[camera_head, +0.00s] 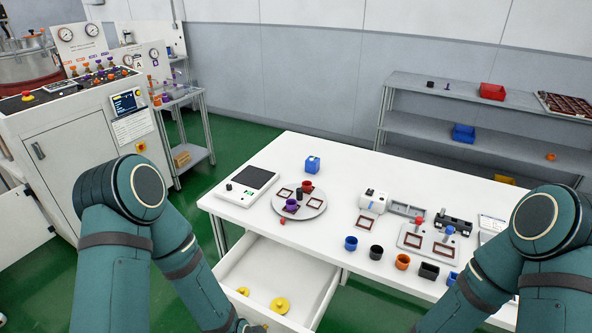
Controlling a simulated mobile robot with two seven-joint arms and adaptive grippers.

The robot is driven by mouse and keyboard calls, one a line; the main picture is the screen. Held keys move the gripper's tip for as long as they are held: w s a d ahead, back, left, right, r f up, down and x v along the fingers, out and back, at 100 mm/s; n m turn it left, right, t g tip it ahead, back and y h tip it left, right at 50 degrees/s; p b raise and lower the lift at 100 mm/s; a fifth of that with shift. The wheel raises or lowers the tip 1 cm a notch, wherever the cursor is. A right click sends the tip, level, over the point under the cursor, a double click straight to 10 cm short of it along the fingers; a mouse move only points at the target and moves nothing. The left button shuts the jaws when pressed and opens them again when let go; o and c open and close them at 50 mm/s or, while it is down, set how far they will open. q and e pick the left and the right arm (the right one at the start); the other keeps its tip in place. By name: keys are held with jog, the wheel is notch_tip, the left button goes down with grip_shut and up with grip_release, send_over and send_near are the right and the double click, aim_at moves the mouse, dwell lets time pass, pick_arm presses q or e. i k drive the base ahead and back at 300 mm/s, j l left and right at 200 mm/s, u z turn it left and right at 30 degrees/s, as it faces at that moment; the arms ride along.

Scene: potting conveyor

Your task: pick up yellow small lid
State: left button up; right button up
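Two yellow lids lie in the open white drawer below the table's left part. The small yellow lid (243,291) is to the left, and a larger yellow lid (280,305) is to its right and nearer me. My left arm reaches down from the left, and only a small part of my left gripper (254,328) shows at the bottom edge, just nearer than the lids. Its fingers are mostly cut off, so I cannot tell whether it is open. My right arm comes in at the right; its gripper is out of view.
The white table (340,170) carries a scale (247,184), a round turntable (300,204), several small cups and fixtures. The open drawer (322,298) juts toward me. A machine cabinet (80,150) stands at left, and a shelf (440,125) at the back right.

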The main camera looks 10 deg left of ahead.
aim_at(242, 290)
jog(key=u, duration=0.75)
